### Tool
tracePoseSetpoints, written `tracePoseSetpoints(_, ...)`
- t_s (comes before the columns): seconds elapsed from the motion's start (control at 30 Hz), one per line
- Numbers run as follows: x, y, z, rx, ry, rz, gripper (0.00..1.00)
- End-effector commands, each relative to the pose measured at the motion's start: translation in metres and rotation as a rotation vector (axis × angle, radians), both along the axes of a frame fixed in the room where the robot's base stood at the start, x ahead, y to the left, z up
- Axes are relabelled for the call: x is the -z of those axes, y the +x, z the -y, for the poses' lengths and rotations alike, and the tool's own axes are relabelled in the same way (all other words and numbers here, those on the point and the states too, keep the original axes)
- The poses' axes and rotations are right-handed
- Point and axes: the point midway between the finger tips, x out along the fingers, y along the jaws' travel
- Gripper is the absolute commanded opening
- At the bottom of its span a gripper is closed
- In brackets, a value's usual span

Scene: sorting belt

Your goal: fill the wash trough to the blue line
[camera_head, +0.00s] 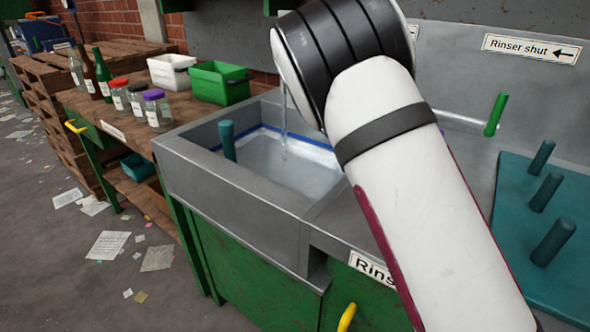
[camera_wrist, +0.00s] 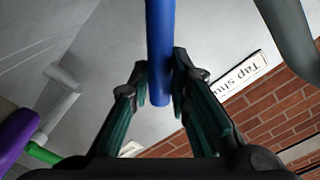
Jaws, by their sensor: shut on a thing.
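The grey wash trough (camera_head: 225,200) stands in the middle of the head view. A thin stream of water (camera_head: 284,125) falls into it, and water (camera_head: 280,170) covers its floor. The blue line (camera_head: 312,142) runs along the inner wall, and the water surface looks below it. A teal post (camera_head: 228,141) stands in the trough's left corner. In the wrist view my gripper (camera_wrist: 158,88) is shut on a blue handle (camera_wrist: 160,40), beside a sign partly reading "Tap shu". My arm hides the gripper, the handle and part of the trough in the head view.
A green lever (camera_head: 496,115) sits under a "Rinser shut" sign (camera_head: 530,47). A teal board with pegs (camera_head: 542,190) lies at right. Jars (camera_head: 157,110), bottles (camera_head: 104,75), a green crate (camera_head: 220,84) and a white crate (camera_head: 171,72) stand on the left bench. Papers litter the floor.

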Motion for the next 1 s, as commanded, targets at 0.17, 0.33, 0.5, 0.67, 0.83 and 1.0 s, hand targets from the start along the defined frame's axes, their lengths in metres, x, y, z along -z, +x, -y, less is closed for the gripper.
tracePoseSetpoints(0.17, -0.004, 0.002, -0.007, -0.008, -0.05, -0.042, 0.0)
tracePoseSetpoints(0.33, -0.006, 0.004, -0.01, -0.008, -0.101, -0.08, 0.0)
tracePoseSetpoints(0.5, -0.009, 0.006, -0.012, -0.007, -0.147, -0.114, 0.0)
tracePoseSetpoints(0.67, -0.008, 0.007, -0.013, -0.007, -0.163, -0.123, 0.0)
tracePoseSetpoints(0.83, -0.007, 0.007, -0.013, -0.007, -0.162, -0.123, 0.0)
tracePoseSetpoints(1.0, -0.01, 0.008, -0.015, -0.007, -0.189, -0.143, 0.0)
